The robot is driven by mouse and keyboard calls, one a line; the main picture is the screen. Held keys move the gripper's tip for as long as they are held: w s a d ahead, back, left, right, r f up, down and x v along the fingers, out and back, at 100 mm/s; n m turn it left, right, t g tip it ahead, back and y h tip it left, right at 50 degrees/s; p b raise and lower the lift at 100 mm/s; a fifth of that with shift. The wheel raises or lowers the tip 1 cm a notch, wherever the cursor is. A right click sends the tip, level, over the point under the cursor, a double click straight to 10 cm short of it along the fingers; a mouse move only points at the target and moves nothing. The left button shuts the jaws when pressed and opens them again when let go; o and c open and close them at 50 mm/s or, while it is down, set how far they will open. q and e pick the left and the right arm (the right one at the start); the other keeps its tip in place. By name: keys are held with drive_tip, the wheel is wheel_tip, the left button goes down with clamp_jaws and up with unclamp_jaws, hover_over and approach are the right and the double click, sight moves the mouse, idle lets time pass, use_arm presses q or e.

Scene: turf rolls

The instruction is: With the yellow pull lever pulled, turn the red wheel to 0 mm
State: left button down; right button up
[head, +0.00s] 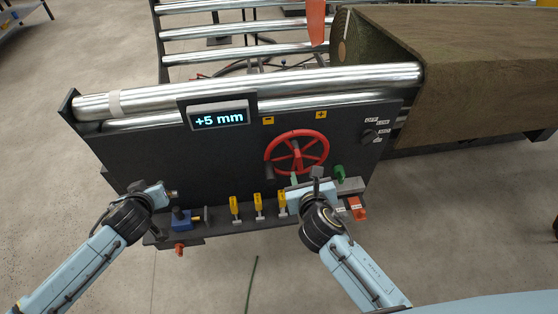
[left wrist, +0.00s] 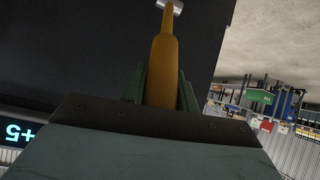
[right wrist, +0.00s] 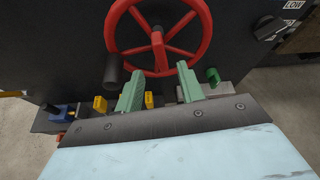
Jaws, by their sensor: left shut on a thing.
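The red wheel (head: 297,139) is mounted on the dark panel, with a dark handle (right wrist: 116,70) on its rim at the lower left. The display (head: 219,118) reads +5 mm. My left gripper (head: 172,193) is at the panel's left end. In the left wrist view it is shut on the yellow pull lever (left wrist: 162,65); the lever is hardly visible in the head view. My right gripper (head: 306,179) is just below the wheel. In the right wrist view its two green fingers (right wrist: 160,72) are apart with nothing gripped between them, in front of the wheel's lower part.
A ledge below the panel carries a blue block (head: 181,219), several yellow tags (head: 258,205), a green knob (head: 339,172) and a red part (head: 358,210). A dark selector knob (head: 369,136) sits right of the wheel. Steel rollers (head: 250,88) and a large turf roll (head: 480,60) lie behind.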

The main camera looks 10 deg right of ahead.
sight(300, 162)
drive_tip(key=x, duration=0.8)
drive_tip(key=shift+f, duration=0.1)
clamp_jaws()
